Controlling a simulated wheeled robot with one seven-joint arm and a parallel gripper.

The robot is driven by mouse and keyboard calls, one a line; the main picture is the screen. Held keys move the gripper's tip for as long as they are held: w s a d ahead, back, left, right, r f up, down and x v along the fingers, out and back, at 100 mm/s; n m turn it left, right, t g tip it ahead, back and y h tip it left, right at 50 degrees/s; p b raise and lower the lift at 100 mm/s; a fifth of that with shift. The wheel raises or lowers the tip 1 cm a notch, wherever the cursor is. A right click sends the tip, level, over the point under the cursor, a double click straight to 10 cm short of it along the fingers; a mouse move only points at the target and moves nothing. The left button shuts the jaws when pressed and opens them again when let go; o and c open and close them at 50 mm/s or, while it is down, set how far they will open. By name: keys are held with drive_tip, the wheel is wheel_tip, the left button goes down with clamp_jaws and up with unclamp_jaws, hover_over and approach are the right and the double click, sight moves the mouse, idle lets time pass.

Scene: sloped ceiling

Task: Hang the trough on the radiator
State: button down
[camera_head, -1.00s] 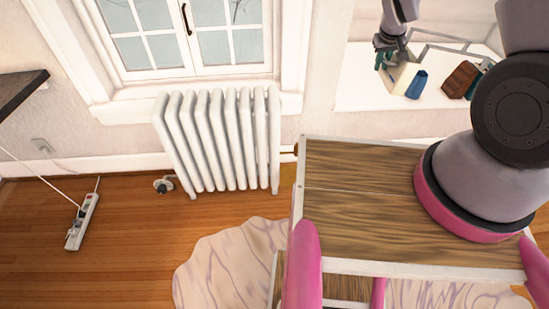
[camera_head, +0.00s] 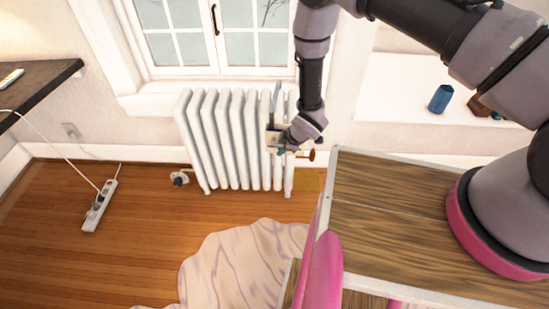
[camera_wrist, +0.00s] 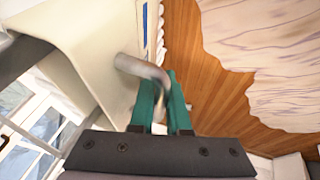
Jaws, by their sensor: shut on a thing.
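The white ribbed radiator (camera_head: 230,140) stands under the window in the head view. My gripper (camera_head: 284,150) is in front of the radiator's right end. In the wrist view its teal fingers (camera_wrist: 162,90) are shut on a grey curved metal part at the end of the trough. The cream trough (camera_wrist: 85,45) fills the upper left of the wrist view. In the head view the trough (camera_head: 273,137) is small and seen end-on, with a thin grey upright piece above it. It overlaps the radiator's right ribs; I cannot tell whether they touch.
A window (camera_head: 205,35) is above the radiator, and a valve (camera_head: 180,178) is at its lower left. A blue cup (camera_head: 440,98) stands on the white ledge (camera_head: 395,95) at right. A power strip (camera_head: 100,205) and a pale rug (camera_head: 235,270) lie on the wooden floor.

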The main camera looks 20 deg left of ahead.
drive_tip(key=shift+n, duration=0.6)
drive_tip(key=s+a+f, duration=0.2)
drive_tip(key=s, duration=0.1)
drive_tip(key=shift+w+a+f, duration=0.65)
drive_tip(key=shift+w+a, duration=0.85)
drive_tip(key=shift+w, duration=5.45)
drive_tip(key=shift+s+f, duration=0.1)
drive_tip(key=shift+f, duration=2.7)
drive_tip(key=c, duration=0.8)
unclamp_jaws()
